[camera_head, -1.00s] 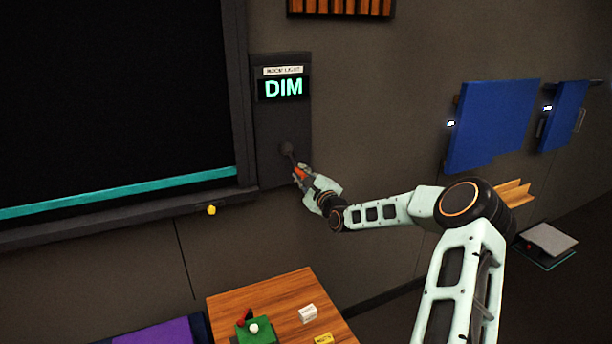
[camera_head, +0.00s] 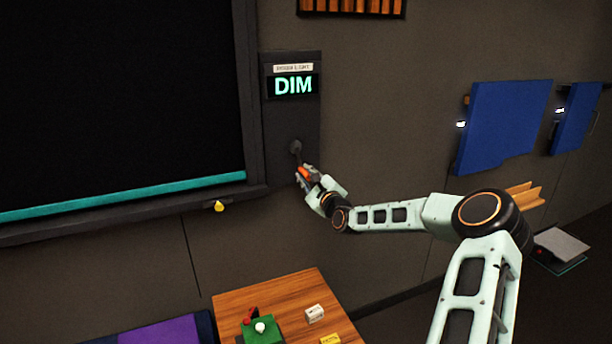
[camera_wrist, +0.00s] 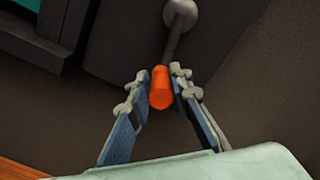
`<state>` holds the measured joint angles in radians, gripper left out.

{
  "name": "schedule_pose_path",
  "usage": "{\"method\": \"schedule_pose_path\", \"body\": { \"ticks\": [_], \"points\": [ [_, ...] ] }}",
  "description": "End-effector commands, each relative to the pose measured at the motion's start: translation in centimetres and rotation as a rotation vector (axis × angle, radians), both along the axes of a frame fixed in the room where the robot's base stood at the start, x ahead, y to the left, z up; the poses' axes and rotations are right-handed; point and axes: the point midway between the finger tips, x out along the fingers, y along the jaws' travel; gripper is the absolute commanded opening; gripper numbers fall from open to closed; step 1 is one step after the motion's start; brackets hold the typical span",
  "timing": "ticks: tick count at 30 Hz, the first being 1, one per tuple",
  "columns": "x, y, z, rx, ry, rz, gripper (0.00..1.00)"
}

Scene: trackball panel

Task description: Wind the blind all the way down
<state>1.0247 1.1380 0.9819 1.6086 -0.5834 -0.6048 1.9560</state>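The dark blind (camera_head: 110,100) fills the window at the left, and its teal bottom bar (camera_head: 120,197) hangs a little above the sill (camera_head: 120,218). A crank (camera_head: 296,147) sits on the dark wall panel right of the window, its arm pointing down and slightly right. In the wrist view the crank's grey arm (camera_wrist: 174,45) ends in an orange handle (camera_wrist: 160,88). My gripper (camera_wrist: 159,85) has one finger on each side of this handle, close against it, and appears shut on it. In the head view my gripper (camera_head: 308,174) partly hides the handle.
A display (camera_head: 293,86) above the crank reads DIM. A yellow knob (camera_head: 220,206) hangs under the sill. A wooden table (camera_head: 285,295) with a green box (camera_head: 262,330) stands below. Blue panels (camera_head: 503,125) are on the wall at the right.

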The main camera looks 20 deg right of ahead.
Motion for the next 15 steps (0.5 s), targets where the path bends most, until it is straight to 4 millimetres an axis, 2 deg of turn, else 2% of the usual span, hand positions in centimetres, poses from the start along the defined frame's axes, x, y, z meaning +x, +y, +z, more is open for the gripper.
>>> {"method": "schedule_pose_path", "body": {
  "ticks": [1, 3, 15],
  "points": [
    [0.00, 0.05, -0.02, 0.000, 0.001, 0.001, 0.27],
    [0.01, 0.03, -0.01, 0.000, 0.000, 0.000, 0.34],
    [-0.61, -0.13, 0.01, 0.000, 0.000, -0.001, 0.34]
  ]
}}
